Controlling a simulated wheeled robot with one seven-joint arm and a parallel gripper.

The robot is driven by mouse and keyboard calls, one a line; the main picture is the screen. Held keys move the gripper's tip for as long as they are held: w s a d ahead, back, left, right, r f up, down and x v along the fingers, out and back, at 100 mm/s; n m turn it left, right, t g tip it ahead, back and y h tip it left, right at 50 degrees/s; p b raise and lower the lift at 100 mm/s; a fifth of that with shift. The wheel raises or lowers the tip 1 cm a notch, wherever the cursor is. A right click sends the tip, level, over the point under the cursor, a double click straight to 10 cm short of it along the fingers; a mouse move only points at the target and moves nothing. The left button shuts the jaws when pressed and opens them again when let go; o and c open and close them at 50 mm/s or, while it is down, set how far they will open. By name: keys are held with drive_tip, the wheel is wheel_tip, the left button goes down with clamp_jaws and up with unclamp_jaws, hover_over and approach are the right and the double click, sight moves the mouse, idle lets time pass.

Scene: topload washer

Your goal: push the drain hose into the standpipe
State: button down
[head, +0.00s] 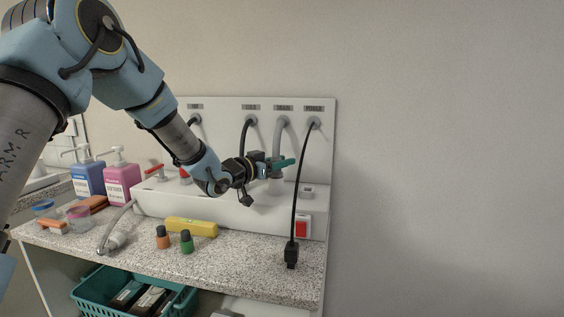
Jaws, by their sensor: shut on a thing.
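The drain hose (281,132) is a grey hose that comes out of the white back panel under the third label and bends downward. My gripper (284,162), with teal fingers, is shut on its lower part, just above the white ledge. A short grey piece (277,176) shows below the fingers. I cannot tell whether it is the hose end or the standpipe, and the fingers hide where the two might meet. The hose hangs about upright at the grip.
A black power cord (300,180) hangs just right of my gripper, its plug (291,256) over the counter. A dark hose (246,137) hangs to the left. The wall on the right is clear.

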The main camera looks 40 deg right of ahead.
drive_tip(key=shift+c, duration=2.2)
unclamp_jaws()
drive_tip(key=a, duration=0.3)
drive_tip(key=a+b, duration=0.1)
drive_tip(key=a, duration=0.3)
drive_tip(key=a+b, duration=0.1)
drive_tip(key=a, duration=0.2)
drive_tip(key=shift+s+a+r, duration=0.25)
drive_tip(key=shift+a+r, duration=0.05)
drive_tip(key=shift+a, duration=0.1)
